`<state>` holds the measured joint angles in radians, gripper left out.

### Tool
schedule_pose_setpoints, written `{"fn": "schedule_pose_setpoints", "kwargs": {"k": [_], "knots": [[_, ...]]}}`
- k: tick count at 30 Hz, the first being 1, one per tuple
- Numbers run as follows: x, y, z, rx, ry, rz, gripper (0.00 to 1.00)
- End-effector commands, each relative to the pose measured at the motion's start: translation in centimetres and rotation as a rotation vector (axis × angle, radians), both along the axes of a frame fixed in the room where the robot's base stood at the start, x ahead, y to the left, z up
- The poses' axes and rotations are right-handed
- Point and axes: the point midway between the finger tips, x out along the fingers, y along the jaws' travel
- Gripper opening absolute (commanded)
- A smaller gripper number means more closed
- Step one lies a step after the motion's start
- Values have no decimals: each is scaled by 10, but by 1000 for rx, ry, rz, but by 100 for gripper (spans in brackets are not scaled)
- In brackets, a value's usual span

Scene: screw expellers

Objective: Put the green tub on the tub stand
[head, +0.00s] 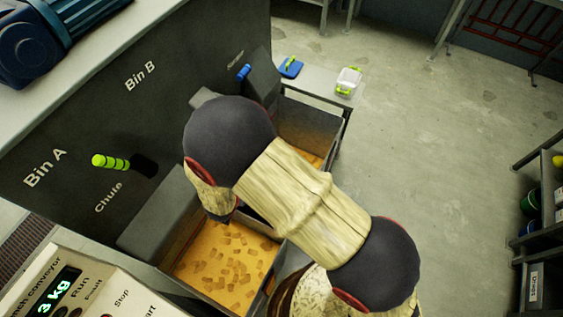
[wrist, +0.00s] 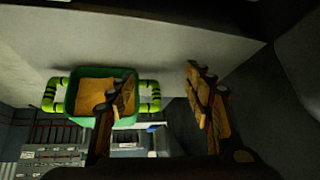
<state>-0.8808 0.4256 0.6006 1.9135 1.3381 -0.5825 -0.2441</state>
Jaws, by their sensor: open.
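In the wrist view, the green tub (wrist: 69,100) shows left of centre, with yellow-green handles on both sides and orange-brown material inside. My gripper (wrist: 160,82) is open, with its fingers wide apart. In the head view, my arm hides the gripper, and I cannot make out the green tub. I cannot identify the tub stand for certain in either view.
In the head view, a metal bin (head: 183,264) holds orange-brown pieces below my arm. A side table (head: 318,79) carries a white tub (head: 348,80) with yellow-green handles and a blue item (head: 291,67). A shelf (head: 535,247) stands at right. The floor between is clear.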

Motion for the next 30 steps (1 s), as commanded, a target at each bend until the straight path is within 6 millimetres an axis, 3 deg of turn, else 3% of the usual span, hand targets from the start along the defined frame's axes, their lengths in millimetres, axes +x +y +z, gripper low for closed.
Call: {"fn": "schedule_pose_setpoints", "kwargs": {"k": [6, 9, 30], "knots": [[19, -22, 21, -68, -101, -54, 52], [25, -26, 21, -84, -116, -51, 52], [77, -39, -29, -84, -113, -46, 52]]}}
